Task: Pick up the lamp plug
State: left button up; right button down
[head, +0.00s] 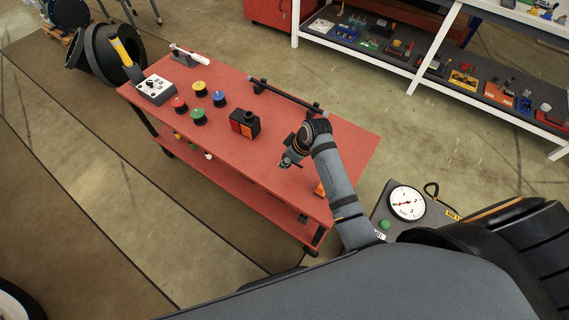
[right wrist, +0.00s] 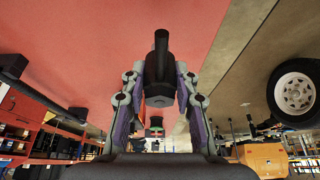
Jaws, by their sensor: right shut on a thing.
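My right gripper (head: 289,160) is over the right half of the red table (head: 345,147) in the head view. In the right wrist view, its two fingers (right wrist: 160,92) are shut on a black plug (right wrist: 160,62), with the plug's narrow end pointing up in the picture. The plug is mostly hidden by the gripper in the head view. The red tabletop (right wrist: 95,35) shows behind it in the right wrist view. Whether the plug touches the table is not clear. My left gripper is not in view.
On the table are a black box with an orange face (head: 244,124), a black rail (head: 288,97), several coloured round pieces (head: 198,116), a white control box (head: 155,89) and an orange block (head: 319,188). A dial unit (head: 407,204) stands at right. Shelves (head: 430,75) stand behind.

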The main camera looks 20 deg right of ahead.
jog(key=s+d+r+p, duration=0.1)
jog(key=s+d+r, duration=0.7)
jog(key=d, duration=0.2)
jog(key=shift+d+r, duration=0.2)
jog(key=shift+r, duration=0.1)
jog(key=shift+r, duration=0.1)
dwell(0.7)
